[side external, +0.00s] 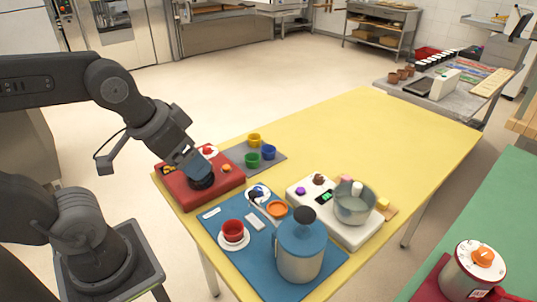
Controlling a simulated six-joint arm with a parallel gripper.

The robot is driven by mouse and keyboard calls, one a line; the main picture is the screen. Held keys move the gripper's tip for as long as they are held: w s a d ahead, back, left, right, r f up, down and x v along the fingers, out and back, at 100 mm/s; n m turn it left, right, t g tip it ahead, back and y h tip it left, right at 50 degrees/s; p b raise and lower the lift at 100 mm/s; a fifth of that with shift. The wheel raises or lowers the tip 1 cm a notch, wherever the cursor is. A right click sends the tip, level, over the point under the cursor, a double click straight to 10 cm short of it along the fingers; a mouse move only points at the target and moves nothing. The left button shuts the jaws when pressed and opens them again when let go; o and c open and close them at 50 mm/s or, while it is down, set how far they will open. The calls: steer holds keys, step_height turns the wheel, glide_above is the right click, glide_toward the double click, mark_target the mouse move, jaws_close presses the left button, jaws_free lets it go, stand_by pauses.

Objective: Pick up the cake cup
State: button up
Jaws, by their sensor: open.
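Several small cups are in view, and I cannot tell which one is the cake cup. A red cup (233,230) stands upright on a white saucer (234,243) on the blue mat (331,262). A yellow cup (254,140), a green cup (252,160) and a blue cup (268,152) stand on a grey mat (236,153). My gripper (192,164) is open, above the red box-like unit (187,196) at the table's left end, apart from all these cups. A dark round object with a blue top (203,176) is just below it, partly hidden; contact is unclear.
A large pot with a blue lid (301,250) stands on the mat's front part. A grey pot (354,203) sits on a white unit (337,226). An orange dish (277,209) lies between. The yellow table (370,130) is clear at the back right.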

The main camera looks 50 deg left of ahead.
steer(key=n+g+y, duration=0.2)
steer(key=n+y, duration=0.1)
steer(key=n, duration=0.5)
glide_above(268, 148)
steer(key=s+d, duration=0.3)
steer(key=s, duration=0.1)
steer(key=f, duration=2)
steer(key=shift+w+d, duration=0.1)
steer(key=shift+w, duration=0.15)
steer(key=shift+x, duration=3.1)
steer(key=shift+d, duration=0.2)
steer(key=c, duration=0.9)
steer(key=shift+c, duration=0.2)
